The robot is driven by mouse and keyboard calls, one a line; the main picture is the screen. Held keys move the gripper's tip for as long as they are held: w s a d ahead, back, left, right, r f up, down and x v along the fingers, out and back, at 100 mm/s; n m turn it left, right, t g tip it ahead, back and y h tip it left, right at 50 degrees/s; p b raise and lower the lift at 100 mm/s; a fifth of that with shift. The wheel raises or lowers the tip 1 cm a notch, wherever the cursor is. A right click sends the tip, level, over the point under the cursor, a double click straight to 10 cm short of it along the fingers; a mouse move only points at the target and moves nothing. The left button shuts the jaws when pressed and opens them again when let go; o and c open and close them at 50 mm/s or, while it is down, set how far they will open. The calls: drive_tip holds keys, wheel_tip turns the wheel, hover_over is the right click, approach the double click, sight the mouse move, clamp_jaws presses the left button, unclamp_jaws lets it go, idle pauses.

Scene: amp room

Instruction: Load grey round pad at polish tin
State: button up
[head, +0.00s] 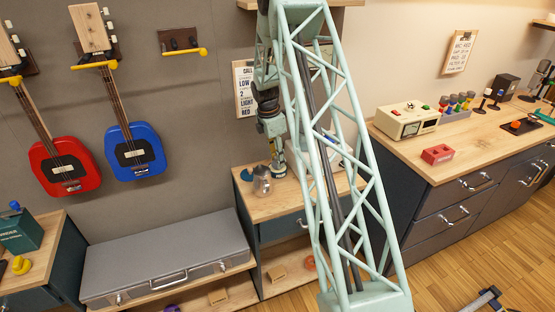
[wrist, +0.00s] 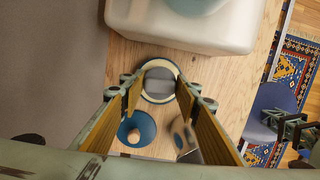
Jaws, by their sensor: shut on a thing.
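My gripper (wrist: 160,92) is shut on the grey round pad (wrist: 160,86), which spans between its fingertips in the wrist view. Directly beyond the pad, the round polish tin (wrist: 147,67) shows as a cream ring with a dark blue edge. The pad covers the middle of the ring. I cannot tell whether the pad touches the polish. In the head view my gripper (head: 278,166) points down over the small wooden bench top, and the pad is too small to make out there.
A blue disc with a wooden knob (wrist: 128,124) lies beside the tin. A metal canister (head: 262,181) stands close to my gripper. A large pale box (wrist: 190,32) stands on the tin's other side. The wall is close on the left, with guitars (head: 136,152) hanging farther left.

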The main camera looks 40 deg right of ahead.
drive_tip(key=shift+f, duration=0.4)
idle(2.2)
drive_tip(key=shift+r, duration=0.15)
drive_tip(key=shift+r+p, duration=2)
drive_tip(key=shift+r, duration=1.4)
